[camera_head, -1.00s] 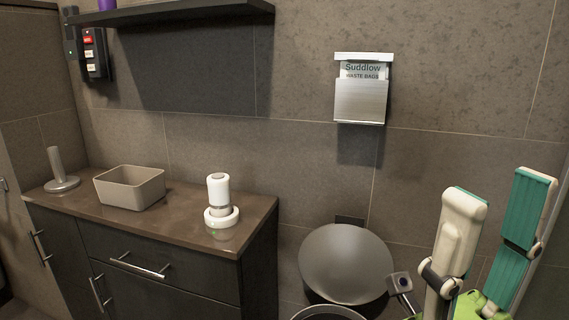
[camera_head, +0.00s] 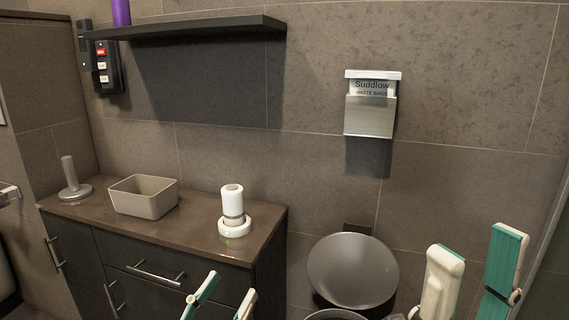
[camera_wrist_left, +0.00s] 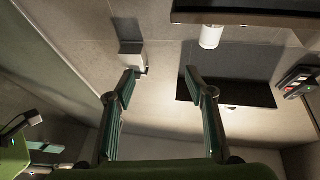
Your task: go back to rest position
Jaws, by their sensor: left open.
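My left gripper (camera_head: 231,284) shows at the bottom of the head view, in front of the dark cabinet. Its two fingers are apart with nothing between them. In the left wrist view its open fingers (camera_wrist_left: 160,82) reach up the picture toward the wall, which appears upside down. My right gripper (camera_head: 477,243) is at the lower right of the head view. Its cream and teal fingers stand upright and well apart, with nothing between them. The lower parts of both grippers are cut off by the frame.
A cabinet (camera_head: 90,214) holds a grey stand (camera_head: 69,180), a beige bin (camera_head: 143,197) and a white dispenser (camera_head: 232,207). A shelf (camera_head: 205,27) with a purple item (camera_head: 121,12), and a waste-bag holder (camera_head: 370,115), are on the wall. A round dark lid (camera_head: 353,270) is between my grippers.

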